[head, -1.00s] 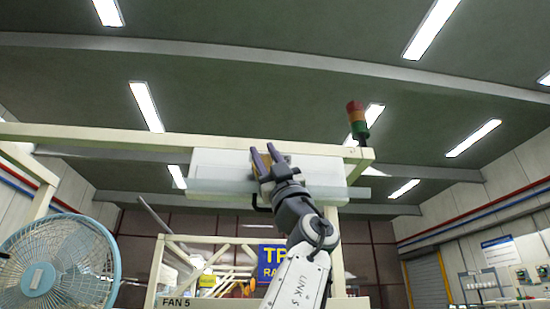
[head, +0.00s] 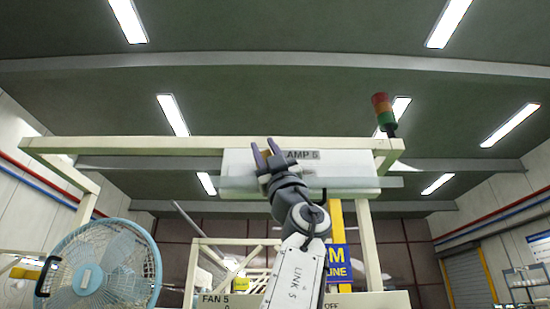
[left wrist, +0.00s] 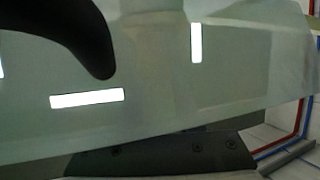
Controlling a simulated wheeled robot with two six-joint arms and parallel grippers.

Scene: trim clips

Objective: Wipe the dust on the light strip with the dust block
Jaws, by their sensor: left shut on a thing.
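The light strip (head: 345,183) is a long pale, glassy bar along the lower front of the white lamp housing (head: 340,165) labelled "AMP 5", with its first letter hidden. My left gripper (head: 266,150) is in front of its left half, fingers pointing up. It is shut on the dust block (head: 265,157), of which only a small tan piece shows between the fingers. In the left wrist view, the pale, shiny strip surface (left wrist: 150,75) lies between the two dark fingers and reflects lamps. Whether the block touches the strip and where dust lies, I cannot tell. My right gripper is not in view.
A cream frame beam (head: 200,145) runs above the lamp, with a red, orange and green signal light (head: 383,112) at its right end. A blue fan (head: 100,270) stands at the lower left. A blue and yellow sign (head: 338,262) hangs behind my arm.

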